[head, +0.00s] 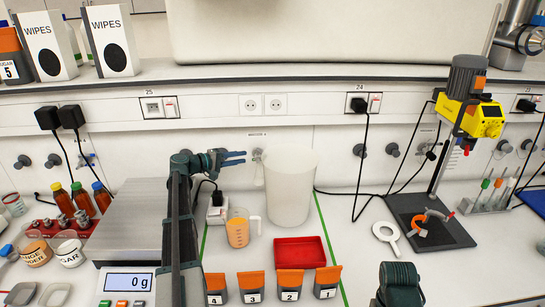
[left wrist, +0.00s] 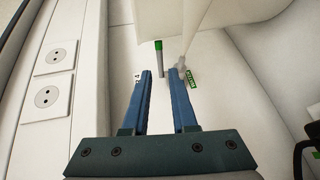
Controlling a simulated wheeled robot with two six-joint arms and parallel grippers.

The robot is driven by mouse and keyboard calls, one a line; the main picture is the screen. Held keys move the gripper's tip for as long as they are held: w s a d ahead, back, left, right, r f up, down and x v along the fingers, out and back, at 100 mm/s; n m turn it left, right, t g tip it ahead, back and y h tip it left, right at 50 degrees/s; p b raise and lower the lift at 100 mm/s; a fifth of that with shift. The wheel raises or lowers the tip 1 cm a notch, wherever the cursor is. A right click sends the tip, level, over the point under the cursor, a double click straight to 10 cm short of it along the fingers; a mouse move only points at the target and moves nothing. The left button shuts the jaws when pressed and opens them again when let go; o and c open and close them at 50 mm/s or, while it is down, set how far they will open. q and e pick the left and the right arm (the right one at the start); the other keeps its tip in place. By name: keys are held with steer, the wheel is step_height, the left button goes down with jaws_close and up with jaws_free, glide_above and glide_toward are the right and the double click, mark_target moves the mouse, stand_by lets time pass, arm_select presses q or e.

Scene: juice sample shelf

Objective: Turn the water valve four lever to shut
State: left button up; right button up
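A small grey wall valve (head: 257,154) sits under a small label on the back wall, just left of the big white pitcher (head: 291,185). The label is too small to read in the head view. My left gripper (head: 244,157) is open and empty, its blue fingers pointing right at the valve. In the left wrist view the fingers (left wrist: 159,73) are apart, and a grey stem with a green end (left wrist: 158,58) shows just beyond and between their tips. A small green label (left wrist: 192,78) is near the right finger. Contact cannot be told.
The pitcher, also in the left wrist view (left wrist: 170,20), stands close right of the valve. An orange-filled measuring jug (head: 238,230) and a power adapter (head: 217,209) stand below my left gripper. A red tray (head: 299,252) lies to their right. A scale (head: 133,220) is at left.

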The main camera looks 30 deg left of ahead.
mark_target(269, 153)
arm_select(q)
steer(key=b+x, duration=0.2)
steer(key=x, duration=1.1)
steer(key=shift+w+d+f+b, duration=0.1)
steer(key=shift+w+d+b, duration=0.1)
steer(key=shift+w+b, duration=0.15)
steer(key=shift+s, duration=0.1)
jaws_close()
stand_by(0.8)
